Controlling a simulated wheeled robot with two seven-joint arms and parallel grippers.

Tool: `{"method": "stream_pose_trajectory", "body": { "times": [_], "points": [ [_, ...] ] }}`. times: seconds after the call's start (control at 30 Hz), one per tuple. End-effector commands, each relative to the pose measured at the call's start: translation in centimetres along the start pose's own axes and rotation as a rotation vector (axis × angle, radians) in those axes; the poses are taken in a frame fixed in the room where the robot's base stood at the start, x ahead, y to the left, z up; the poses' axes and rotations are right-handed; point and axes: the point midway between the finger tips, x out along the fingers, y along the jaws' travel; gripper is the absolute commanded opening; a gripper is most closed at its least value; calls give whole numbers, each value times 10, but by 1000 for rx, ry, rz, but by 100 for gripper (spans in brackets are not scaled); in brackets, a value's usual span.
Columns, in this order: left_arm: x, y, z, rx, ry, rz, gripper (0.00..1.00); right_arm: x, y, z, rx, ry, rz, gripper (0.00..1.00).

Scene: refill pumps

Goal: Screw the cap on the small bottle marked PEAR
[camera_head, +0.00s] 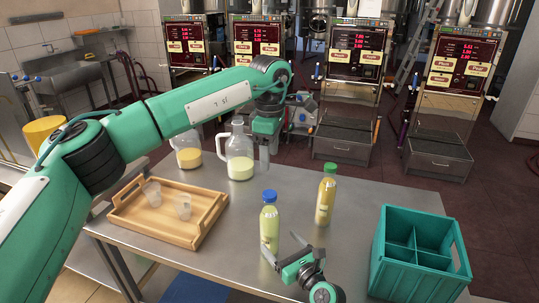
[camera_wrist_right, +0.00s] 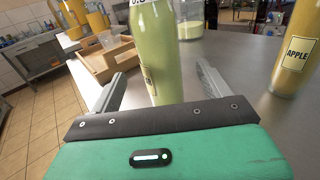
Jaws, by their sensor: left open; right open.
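A small bottle of pale green liquid with a blue cap (camera_head: 269,196) on top stands upright on the table (camera_head: 290,185). Its label is edge-on and unreadable, so I cannot confirm PEAR; how tight the cap is I cannot tell. In the right wrist view this bottle (camera_wrist_right: 165,45) rises between the open fingers of my right gripper (camera_head: 284,248), its cap out of frame. A green-capped bottle of amber liquid (camera_head: 326,203) stands behind to the right; its label reads APPLE in the right wrist view (camera_wrist_right: 296,55). My left gripper (camera_head: 265,160) is open, beside the jugs, apart from both bottles.
A wooden tray (camera_head: 150,222) with two clear cups lies left. Two glass jugs stand at the back; the nearer jug (camera_head: 240,160) is beside my left gripper. A teal divided crate (camera_head: 405,262) sits at the right. Table between the APPLE bottle and crate is clear.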

Motion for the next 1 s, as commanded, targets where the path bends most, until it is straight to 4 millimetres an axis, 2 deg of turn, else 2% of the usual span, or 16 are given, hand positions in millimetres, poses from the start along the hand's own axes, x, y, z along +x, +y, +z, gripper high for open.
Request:
{"method": "stream_pose_trajectory", "body": {
  "times": [0.03, 0.2, 0.4, 0.57, 0.87, 0.93, 1.0],
  "points": [
    [2, 0, 0, 0, 0, 0, 59, -12, 0, -2, 1, 1, 0, 80],
    [5, 0, 0, 0, 0, 0, 59, -43, 0, -2, 0, 2, 0, 80],
    [7, 0, 0, 0, 0, 0, 59, -67, 0, -1, -1, 1, 0, 80],
    [8, 0, 0, 0, 0, 0, 59, -74, 0, -1, -1, 1, 0, 80],
    [8, 0, 0, 0, 0, 0, 59, -74, 0, 0, -1, 1, 1, 80],
    [11, 0, 4, 3, -13, -1, 59, -75, 0, -1, -8, 3, 2, 80],
    [22, -2, 15, 12, -57, -3, 59, -77, 2, -2, -35, 11, 9, 80]
  ]
}}
